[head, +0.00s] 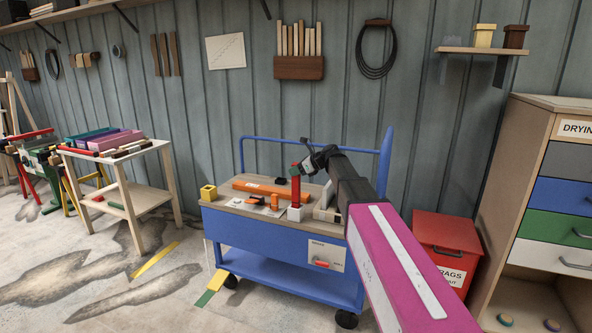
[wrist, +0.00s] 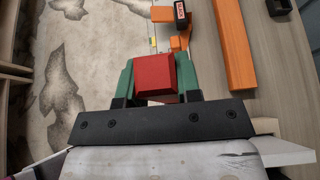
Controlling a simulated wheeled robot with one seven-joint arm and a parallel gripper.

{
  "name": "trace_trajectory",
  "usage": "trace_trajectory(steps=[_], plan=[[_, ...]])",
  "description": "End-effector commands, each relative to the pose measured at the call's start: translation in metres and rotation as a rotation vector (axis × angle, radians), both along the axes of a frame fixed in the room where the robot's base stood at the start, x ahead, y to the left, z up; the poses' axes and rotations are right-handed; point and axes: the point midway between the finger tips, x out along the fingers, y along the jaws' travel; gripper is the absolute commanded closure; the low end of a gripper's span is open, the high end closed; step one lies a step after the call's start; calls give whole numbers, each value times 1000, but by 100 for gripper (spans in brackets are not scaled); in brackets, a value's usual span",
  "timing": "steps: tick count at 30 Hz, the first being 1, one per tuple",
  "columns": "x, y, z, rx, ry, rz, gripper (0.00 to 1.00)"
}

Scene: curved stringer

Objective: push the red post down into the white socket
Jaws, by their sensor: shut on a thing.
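The red post (head: 296,190) stands upright on the cart top in the head view, directly above the white socket (head: 295,213). Its lower end meets the socket's top, and I cannot tell how deep it sits inside. My gripper (head: 299,169) is at the post's upper end. In the wrist view the post's red top (wrist: 155,75) is between the two green fingers of my gripper (wrist: 156,78), which is shut on it. The socket is not clearly visible in the wrist view.
The blue cart (head: 262,240) has a wooden top. A long orange bar (head: 270,188) lies behind the post, also in the wrist view (wrist: 233,45). An orange clamp-like piece (head: 256,200) and a yellow block (head: 208,192) are to the left. A red bin (head: 445,245) stands right.

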Motion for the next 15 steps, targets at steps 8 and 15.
trace_trajectory(steps=[8, 15], plan=[[0, 0, -6, 0, 0, 0, 100], [0, 0, -11, 0, 0, 1, 100]])
